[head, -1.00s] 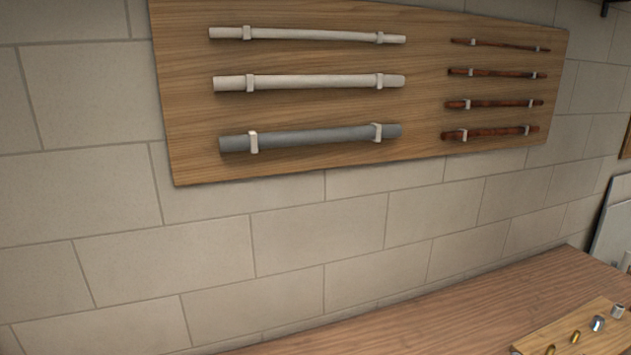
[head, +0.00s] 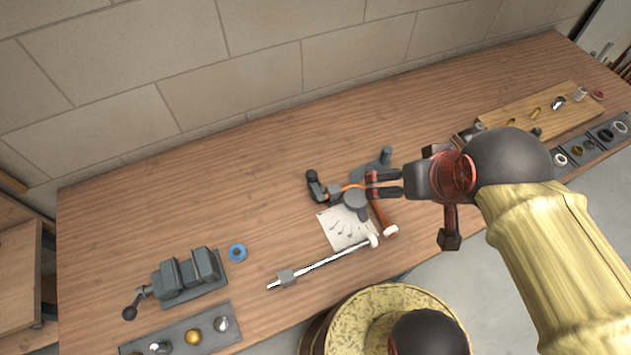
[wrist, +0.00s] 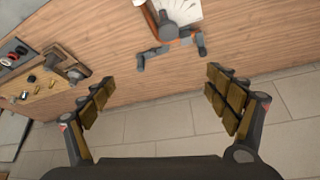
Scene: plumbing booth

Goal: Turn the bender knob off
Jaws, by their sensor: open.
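The bender (head: 354,200) is a dark grey and orange tool on the wooden workbench, near its middle in the head view. It has a round grey knob-like part, a dark upright end on its left and an orange handle reaching down to the right. In the wrist view the bender (wrist: 168,32) shows at the top, beyond the fingers. Which part is the task's knob I cannot tell for sure. My gripper (head: 371,184) is open and empty. Its fingertips overlap the bender's right side in the head view, but the wrist view shows them apart from it.
A white sheet (head: 340,231) and a long silver tool (head: 325,262) lie in front of the bender. A vise (head: 189,278) and blue ring (head: 237,252) are at left. A board with fittings (head: 510,118) is at right. Bench behind the bender is clear.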

